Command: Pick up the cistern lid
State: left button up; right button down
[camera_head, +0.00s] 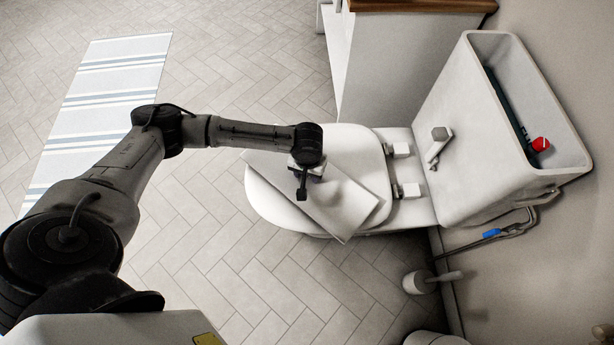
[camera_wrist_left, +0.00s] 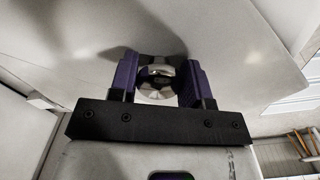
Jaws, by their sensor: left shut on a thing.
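The cistern lid (camera_head: 343,218) is a white slab lying at an angle over the toilet seat cover (camera_head: 359,158) in the head view. I cannot tell whether it rests on the cover or hangs just above it. My left gripper (camera_head: 302,188) is over the slab. In the left wrist view, its two purple fingers (camera_wrist_left: 158,75) are shut on either side of the round metal knob on the cistern lid (camera_wrist_left: 85,50). The open cistern (camera_head: 455,130) stands at the right, its top uncovered. My right gripper is not in view.
Inside the cistern are a dark tube and a red part (camera_head: 541,144). A water pipe with a blue piece (camera_head: 491,233) runs below it. A toilet brush (camera_head: 420,282) stands near the wall. A white cabinet (camera_head: 390,70) stands behind the toilet. A striped rug (camera_head: 105,100) lies on open floor.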

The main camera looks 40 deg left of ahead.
pick_arm(q)
grip_shut()
jog(key=shift+r, duration=0.1)
